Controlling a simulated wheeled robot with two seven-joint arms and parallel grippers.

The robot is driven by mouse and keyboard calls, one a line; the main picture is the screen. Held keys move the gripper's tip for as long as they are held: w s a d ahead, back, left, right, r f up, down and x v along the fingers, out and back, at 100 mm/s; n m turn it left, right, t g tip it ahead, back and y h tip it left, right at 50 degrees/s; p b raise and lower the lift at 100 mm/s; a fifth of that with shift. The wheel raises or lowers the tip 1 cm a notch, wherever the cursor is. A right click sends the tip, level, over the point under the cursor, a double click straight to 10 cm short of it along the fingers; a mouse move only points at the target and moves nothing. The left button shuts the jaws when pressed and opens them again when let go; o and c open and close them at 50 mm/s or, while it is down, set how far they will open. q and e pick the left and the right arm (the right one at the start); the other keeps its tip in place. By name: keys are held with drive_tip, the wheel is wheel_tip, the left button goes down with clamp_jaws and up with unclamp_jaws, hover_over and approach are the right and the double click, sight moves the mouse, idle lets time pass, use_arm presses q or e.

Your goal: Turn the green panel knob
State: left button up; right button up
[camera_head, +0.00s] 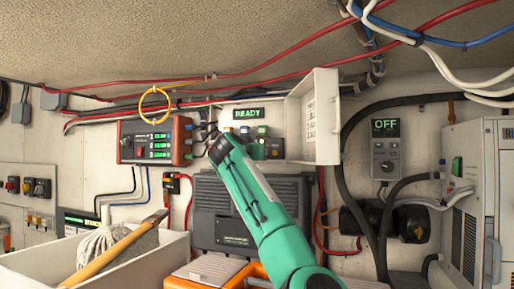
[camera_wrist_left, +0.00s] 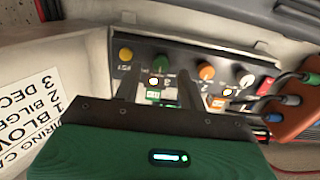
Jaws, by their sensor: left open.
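The green knob (camera_wrist_left: 158,61) sits on the dark control panel (camera_wrist_left: 225,74) in the left wrist view, between a yellow knob (camera_wrist_left: 125,54) and an orange knob (camera_wrist_left: 206,72). My left gripper (camera_wrist_left: 160,78) is open and empty. Its two dark fingers point at the panel, one on each side of the green knob; contact cannot be told. In the head view, my green left arm (camera_head: 265,205) reaches up to the panel (camera_head: 275,148) and hides part of it. My right gripper is in neither view.
An open white cover (camera_head: 326,115) with a label stands beside the panel. A red-framed box (camera_head: 127,141) with green readouts and a yellow ring (camera_head: 154,90) are to the left. A "READY" display (camera_head: 249,113) is above. Cables hang around. A white bin (camera_head: 160,262) stands lower left.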

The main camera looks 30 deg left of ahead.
use_arm(q)
drive_tip(key=shift+x, duration=1.15)
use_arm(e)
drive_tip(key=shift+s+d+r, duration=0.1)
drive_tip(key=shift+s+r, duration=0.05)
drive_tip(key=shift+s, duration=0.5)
use_arm(q)
clamp_jaws()
